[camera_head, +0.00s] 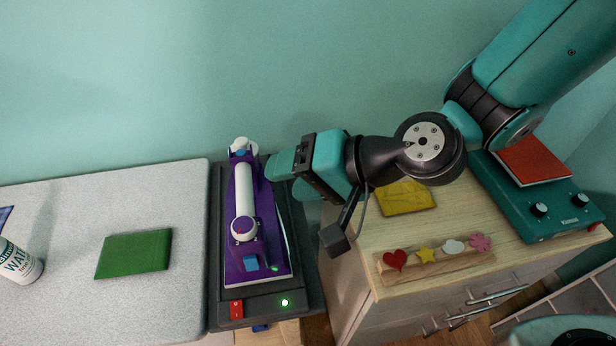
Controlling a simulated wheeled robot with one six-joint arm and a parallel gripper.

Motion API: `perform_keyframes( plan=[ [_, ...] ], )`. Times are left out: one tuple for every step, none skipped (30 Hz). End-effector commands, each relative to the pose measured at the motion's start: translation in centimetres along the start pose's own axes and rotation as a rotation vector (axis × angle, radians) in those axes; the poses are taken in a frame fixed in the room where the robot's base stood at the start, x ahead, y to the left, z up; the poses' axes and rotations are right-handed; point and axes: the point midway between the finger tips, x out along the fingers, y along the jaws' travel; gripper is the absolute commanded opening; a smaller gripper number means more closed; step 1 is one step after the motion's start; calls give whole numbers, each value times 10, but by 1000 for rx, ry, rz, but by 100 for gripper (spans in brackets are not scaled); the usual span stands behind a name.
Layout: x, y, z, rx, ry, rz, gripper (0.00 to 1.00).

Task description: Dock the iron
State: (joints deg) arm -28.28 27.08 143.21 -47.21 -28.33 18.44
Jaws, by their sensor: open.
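The purple iron (239,268) with a white handle rests on a dark dock (262,305) at the right end of the ironing board. The dock has a red switch and a lit green light at its front. The iron's long side runs from back to front, with its sole toward the dock. My gripper (277,168) is open just right of the iron's rear part. It appears empty. Its fingertips point left toward the handle, and I cannot tell whether they touch the iron.

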Motion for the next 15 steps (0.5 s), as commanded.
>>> perform_keyframes(
  plan=[
    [-8,2,0,-1,5,-1,54],
    [-11,2,-1,-1,4,-1,54],
    [-15,2,0,-1,4,-1,54],
    [-18,2,0,-1,3,-1,54],
    [-20,2,0,-1,2,0,54],
    [-23,1,0,0,2,0,54],
    [-24,1,0,0,2,0,54],
    [-26,1,0,-1,1,0,54],
    [-27,0,0,-1,0,0,54],
    [-27,0,0,-1,-1,0,54],
    [-28,0,0,0,-1,0,54],
    [-28,0,0,0,-2,1,54],
    [-28,0,0,-1,-2,1,54],
    [-29,0,0,-4,-3,2,54],
    [-31,-1,1,-16,-8,7,54]
  ],
)
